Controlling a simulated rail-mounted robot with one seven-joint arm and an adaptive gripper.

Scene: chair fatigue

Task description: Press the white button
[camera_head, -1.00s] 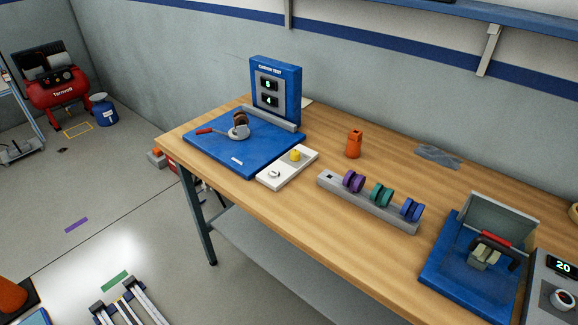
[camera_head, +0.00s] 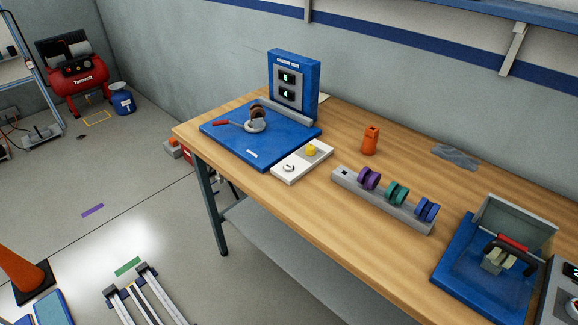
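A small white button or knob (camera_head: 289,167) sits on the near left part of a flat white control panel (camera_head: 276,172) on the wooden table. A yellow button (camera_head: 311,150) sits on a grey patch at the panel's far right end. The panel lies against the right side of a blue test base (camera_head: 225,142), which has an upright blue display unit (camera_head: 309,72) with two green-lit readouts. My gripper is not in view, so its distance from the button does not show.
A grey rack (camera_head: 395,206) holds purple, teal and blue wheels. An orange bottle-like object (camera_head: 370,141) stands behind it. A blue fixture (camera_head: 462,265) with a red handle sits at the right. Bare wood (camera_head: 280,205) lies in front of the panel.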

